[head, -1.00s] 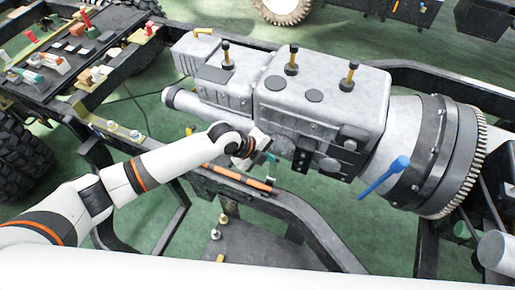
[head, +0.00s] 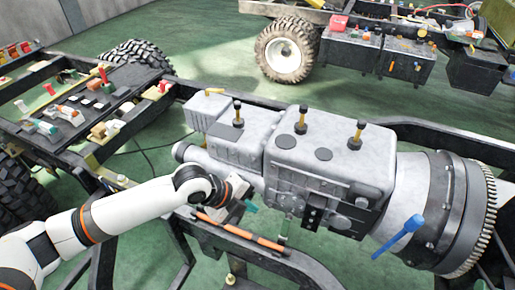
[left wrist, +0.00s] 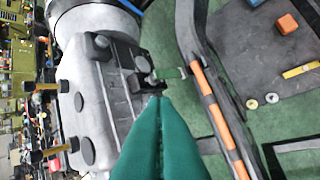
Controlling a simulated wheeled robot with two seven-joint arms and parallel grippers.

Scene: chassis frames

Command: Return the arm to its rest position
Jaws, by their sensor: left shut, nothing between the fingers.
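My left arm (head: 135,208) reaches in from the left. Its gripper (head: 250,206), with teal fingers, is beside the near side of the grey gearbox (head: 330,165). In the left wrist view the two green fingers (left wrist: 160,100) lie together, shut, with nothing seen between them. Their tips overlap the gearbox's dark bracket area in that view; I cannot tell whether they touch it. My right gripper is in neither view.
The gearbox sits in a black chassis frame (head: 185,248). An orange-and-black rod (head: 240,232) lies along the near rail, close to my gripper. A blue handle (head: 398,237) sticks out at the right. Left, a dark tray (head: 80,105) holds several small parts. Another chassis stands behind.

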